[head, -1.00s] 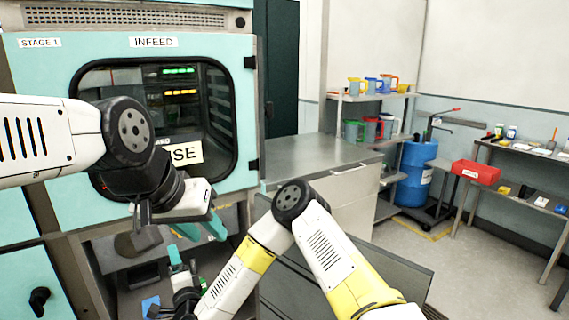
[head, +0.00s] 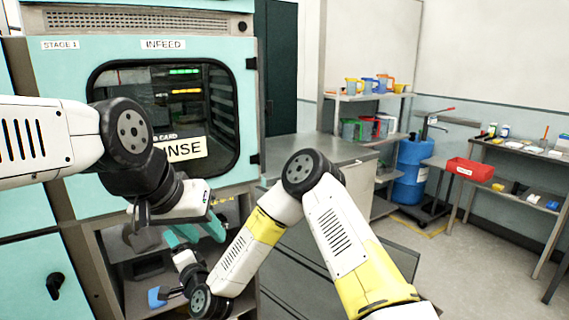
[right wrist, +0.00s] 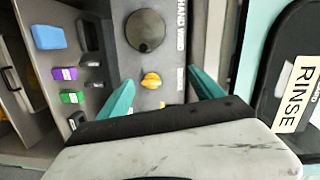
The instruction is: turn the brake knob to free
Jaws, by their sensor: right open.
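A small yellow knob (right wrist: 151,80), seemingly the brake knob, is on the grey panel in the right wrist view, below a large dark round wheel (right wrist: 145,30) marked HAND WIND. The lettering near the knob is too small to read. My right gripper (right wrist: 161,77) is open, its teal fingers apart on either side of the knob; I see no contact. In the head view the knob cannot be made out, and my right fingers are mostly hidden.
Blue (right wrist: 49,37), purple (right wrist: 64,74) and green (right wrist: 71,97) pieces sit left of the panel. A RINSE sign (right wrist: 297,92) is at the right. In the head view, a steel counter (head: 310,155) and a red bin (head: 470,169) stand to the right.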

